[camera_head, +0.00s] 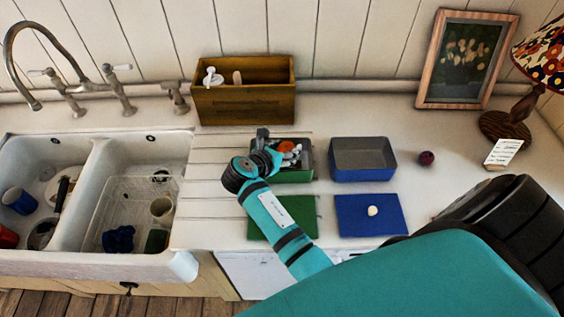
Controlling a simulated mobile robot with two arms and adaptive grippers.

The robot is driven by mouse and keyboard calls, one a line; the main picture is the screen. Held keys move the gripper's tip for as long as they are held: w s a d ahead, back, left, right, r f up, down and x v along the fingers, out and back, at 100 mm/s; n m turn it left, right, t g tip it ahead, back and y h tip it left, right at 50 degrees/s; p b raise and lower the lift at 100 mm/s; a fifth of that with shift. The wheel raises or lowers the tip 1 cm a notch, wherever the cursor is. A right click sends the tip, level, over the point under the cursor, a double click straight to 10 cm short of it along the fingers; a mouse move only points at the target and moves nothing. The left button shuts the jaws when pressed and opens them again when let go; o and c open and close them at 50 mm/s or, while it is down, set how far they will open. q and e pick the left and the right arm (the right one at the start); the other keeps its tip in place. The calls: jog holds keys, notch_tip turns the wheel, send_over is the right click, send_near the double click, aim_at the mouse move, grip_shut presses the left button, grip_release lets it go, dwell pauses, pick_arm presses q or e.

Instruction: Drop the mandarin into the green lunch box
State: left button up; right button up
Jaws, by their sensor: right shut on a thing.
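The green lunch box (294,177) stands on the counter near the middle of the view, left of a blue box. My right gripper (289,152) is over this box, with its fingers at or just above the opening. It is shut on the orange mandarin (286,145), which shows only in part between the grey fingers. I cannot tell how far the mandarin is above the box floor. The gripper and wrist hide much of the box's inside and its left side. My left gripper is not in view.
The blue box (362,174) looks empty. A green lid (265,233) and a blue lid (384,222) with a small pale item (373,211) lie in front. A wooden caddy (243,106) stands behind, a dark red round fruit (426,158) to the right, the sink (95,165) left.

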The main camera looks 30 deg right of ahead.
jog(key=shift+r, duration=0.1)
jog(key=o, duration=1.2)
jog(key=shift+o, duration=0.2)
jog(key=shift+r, duration=0.1)
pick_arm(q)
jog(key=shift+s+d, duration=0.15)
pick_arm(e)
notch_tip(320, 180, up, 10)
jog(key=shift+f, duration=0.1)
jog(key=shift+f, duration=0.1)
